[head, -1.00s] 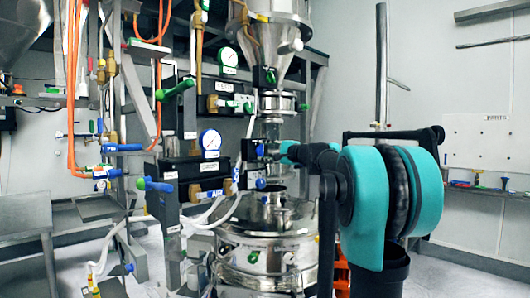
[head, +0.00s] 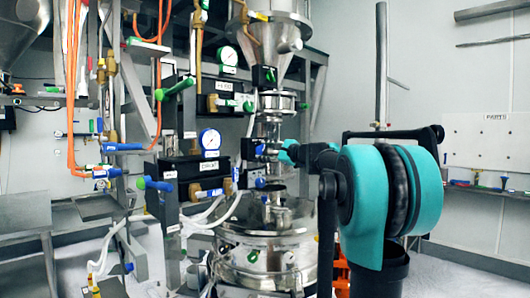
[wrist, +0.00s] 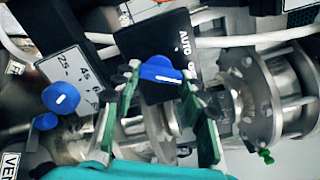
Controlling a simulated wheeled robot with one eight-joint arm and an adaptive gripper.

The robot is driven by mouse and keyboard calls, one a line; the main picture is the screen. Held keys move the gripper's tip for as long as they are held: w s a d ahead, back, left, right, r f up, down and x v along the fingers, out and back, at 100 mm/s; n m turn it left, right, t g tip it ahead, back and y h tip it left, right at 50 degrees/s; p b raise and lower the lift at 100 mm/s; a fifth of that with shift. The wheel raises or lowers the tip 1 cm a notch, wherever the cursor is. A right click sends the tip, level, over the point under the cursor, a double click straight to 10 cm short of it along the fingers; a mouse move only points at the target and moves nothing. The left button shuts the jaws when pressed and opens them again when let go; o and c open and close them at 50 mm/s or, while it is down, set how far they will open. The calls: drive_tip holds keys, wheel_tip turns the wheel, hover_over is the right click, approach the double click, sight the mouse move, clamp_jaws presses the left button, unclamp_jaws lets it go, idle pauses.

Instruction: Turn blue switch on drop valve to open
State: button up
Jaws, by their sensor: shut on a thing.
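The blue switch (wrist: 158,68) with a white mark sits on a black box (wrist: 190,42) lettered AUTO in the wrist view. My gripper (wrist: 160,84) has its two green-padded fingers on either side of this switch, shut on it. In the head view my gripper (head: 280,154) reaches the valve column from the right, and the switch is small and hard to make out there. Another blue knob (wrist: 61,97) with a white mark stands to the left, outside my fingers, beside a white label plate (wrist: 75,75).
A steel flanged fitting (wrist: 275,92) stands right of my fingers, and a white hose (wrist: 235,40) runs above it. The steel sifter vessel (head: 268,252) stands below the valve column. A rack with gauges (head: 210,140), valves and orange hoses fills the left. Open floor shows at the right.

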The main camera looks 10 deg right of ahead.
drive_tip(key=o, duration=1.2)
drive_tip(key=shift+c, duration=0.2)
drive_tip(key=v, duration=1.2)
drive_tip(key=s+a+f+n+g+h, duration=0.1)
drive_tip(key=s+a+f+n+g, duration=0.2)
drive_tip(key=f, duration=0.7)
drive_tip(key=s+a+f+n+g+h, duration=0.1)
drive_tip(key=s+a+f+n+g, duration=0.3)
drive_tip(key=f, duration=0.6)
drive_tip(key=s+a+f+n+h, duration=0.15)
drive_tip(key=s+f, duration=0.35)
drive_tip(key=f, duration=0.5)
drive_tip(key=s+d+f+n+g+h, duration=0.1)
drive_tip(key=s+d+f+n+h, duration=0.1)
drive_tip(key=s+f, duration=0.8)
drive_tip(key=s+d+f+n+g+h, duration=0.2)
drive_tip(key=s+f+n+h, duration=0.3)
drive_tip(key=s+f, duration=0.5)
wheel_tip(320, 180, down, 4)
drive_tip(key=shift+s+d+f+n, duration=0.3)
drive_tip(key=shift+d+n, duration=0.3)
drive_tip(key=shift+n, duration=0.15)
